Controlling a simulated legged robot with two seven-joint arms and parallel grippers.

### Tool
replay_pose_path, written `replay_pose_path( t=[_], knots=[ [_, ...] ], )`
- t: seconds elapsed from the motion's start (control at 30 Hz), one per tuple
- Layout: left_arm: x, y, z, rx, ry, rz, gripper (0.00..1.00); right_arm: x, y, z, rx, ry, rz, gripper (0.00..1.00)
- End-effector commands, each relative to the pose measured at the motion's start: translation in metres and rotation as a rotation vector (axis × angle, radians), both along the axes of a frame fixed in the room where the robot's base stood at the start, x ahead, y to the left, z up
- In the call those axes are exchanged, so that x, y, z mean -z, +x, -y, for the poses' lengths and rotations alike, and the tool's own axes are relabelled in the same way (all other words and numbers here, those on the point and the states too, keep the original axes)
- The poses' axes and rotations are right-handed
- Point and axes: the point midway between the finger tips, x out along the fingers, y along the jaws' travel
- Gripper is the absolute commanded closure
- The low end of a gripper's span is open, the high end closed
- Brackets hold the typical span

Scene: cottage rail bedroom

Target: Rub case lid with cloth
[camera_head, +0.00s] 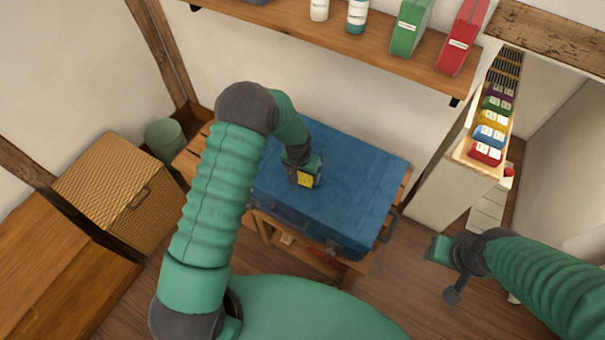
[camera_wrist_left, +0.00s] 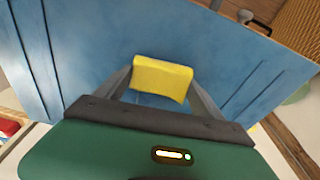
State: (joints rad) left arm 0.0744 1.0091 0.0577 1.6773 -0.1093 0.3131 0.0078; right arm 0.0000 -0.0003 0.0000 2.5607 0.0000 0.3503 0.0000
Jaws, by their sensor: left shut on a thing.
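The blue case (camera_head: 345,180) lies closed on a wooden slatted stand, its lid facing up. My left gripper (camera_head: 306,178) is over the left part of the lid and is shut on a yellow cloth (camera_head: 307,181). In the left wrist view the cloth (camera_wrist_left: 162,78) sits between the two fingers, against or just above the blue lid (camera_wrist_left: 85,50); I cannot tell whether it touches. My right gripper (camera_head: 448,268) hangs over the floor to the right of the stand, away from the case; its finger gap is unclear.
A wicker box (camera_head: 118,190) and a green bin (camera_head: 164,138) stand left of the stand. A shelf (camera_head: 345,42) with bottles and binders runs along the wall above. A white cabinet (camera_head: 440,190) with coloured items on top stands right. Floor at front right is clear.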

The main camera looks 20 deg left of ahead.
Motion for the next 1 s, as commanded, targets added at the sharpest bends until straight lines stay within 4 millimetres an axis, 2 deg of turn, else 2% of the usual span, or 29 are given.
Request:
replay_pose_path(
  t=[0.03, 0.6, 1.0],
  knots=[
    [-0.010, 0.002, 0.000, 0.000, 0.000, 0.003, 0.55, -0.008, 0.000, 0.000, 0.000, 0.000, 0.001, 0.64],
    [-0.061, 0.005, 0.003, 0.001, 0.000, 0.004, 0.55, -0.044, 0.000, 0.000, 0.000, 0.000, 0.001, 0.64],
    [-0.066, 0.006, 0.004, 0.001, 0.000, 0.003, 0.55, -0.047, 0.000, 0.000, 0.000, 0.000, 0.001, 0.64]
  ],
)
